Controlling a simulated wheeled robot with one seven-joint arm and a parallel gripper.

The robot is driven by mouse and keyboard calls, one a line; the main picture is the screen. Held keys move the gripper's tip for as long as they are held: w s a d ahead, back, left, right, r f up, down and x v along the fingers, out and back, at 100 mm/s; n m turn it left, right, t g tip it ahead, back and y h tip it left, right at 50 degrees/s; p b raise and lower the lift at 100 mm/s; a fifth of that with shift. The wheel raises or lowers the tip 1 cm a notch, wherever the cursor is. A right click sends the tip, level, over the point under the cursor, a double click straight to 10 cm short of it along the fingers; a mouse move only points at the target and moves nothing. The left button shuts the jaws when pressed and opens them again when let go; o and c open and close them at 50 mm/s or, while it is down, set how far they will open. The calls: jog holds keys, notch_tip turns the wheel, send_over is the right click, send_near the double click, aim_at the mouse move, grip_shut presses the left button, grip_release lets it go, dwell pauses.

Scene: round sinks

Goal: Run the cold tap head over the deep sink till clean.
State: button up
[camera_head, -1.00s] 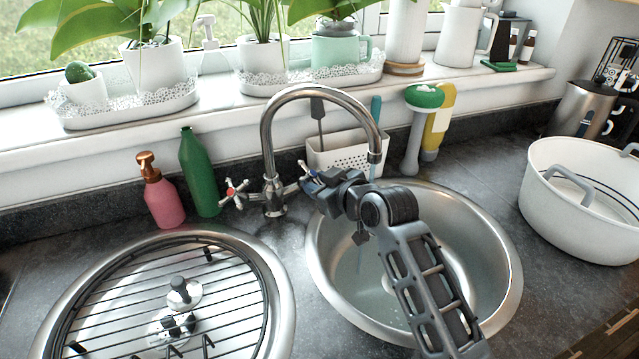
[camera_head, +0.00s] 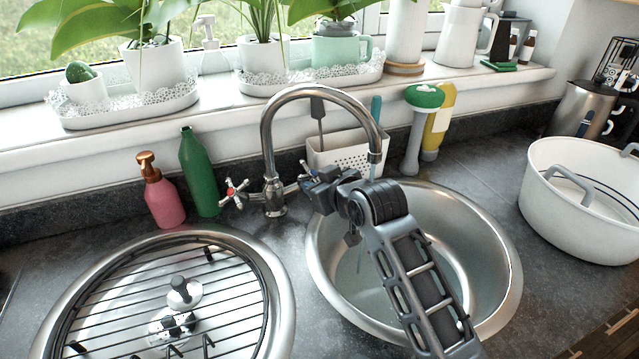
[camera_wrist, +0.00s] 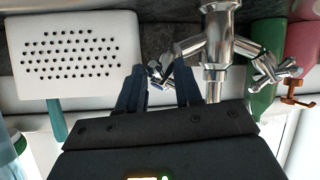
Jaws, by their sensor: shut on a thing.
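A chrome tap with an arched spout (camera_head: 318,90) stands between two round sinks. Its spout end hangs over the open deep sink (camera_head: 490,240) on the right. The cold cross handle (camera_head: 303,168) is on the tap's right and is mostly hidden by my gripper (camera_head: 310,184). In the wrist view my gripper (camera_wrist: 160,66) has its dark fingers closed around the cold handle (camera_wrist: 155,76). The red-marked handle (camera_head: 234,192) on the left is free. A faint pale vertical streak shows in the deep sink; I cannot tell for sure that it is water.
A left sink (camera_head: 287,320) holds a wire rack. A pink bottle (camera_head: 163,197) and green bottle (camera_head: 198,172) stand left of the tap. A perforated white caddy (camera_head: 345,152) and a green-topped brush (camera_head: 415,130) stand behind. A white pot (camera_head: 570,215) is at right.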

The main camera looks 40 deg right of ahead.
jog(key=m+g, duration=0.1)
jog(key=m+g+h, duration=0.1)
jog(key=m, duration=0.1)
jog(key=a+m+g+h, duration=0.1)
jog(key=m, duration=0.1)
jog(key=shift+w+r+g, duration=0.35)
jog(key=shift+r+g, duration=0.05)
dwell(0.3)
jog(key=o, duration=1.1)
jog(key=shift+f, duration=0.1)
jog(key=shift+b+v, duration=0.45)
jog(key=shift+v, duration=3.45)
jog(key=shift+w, duration=0.1)
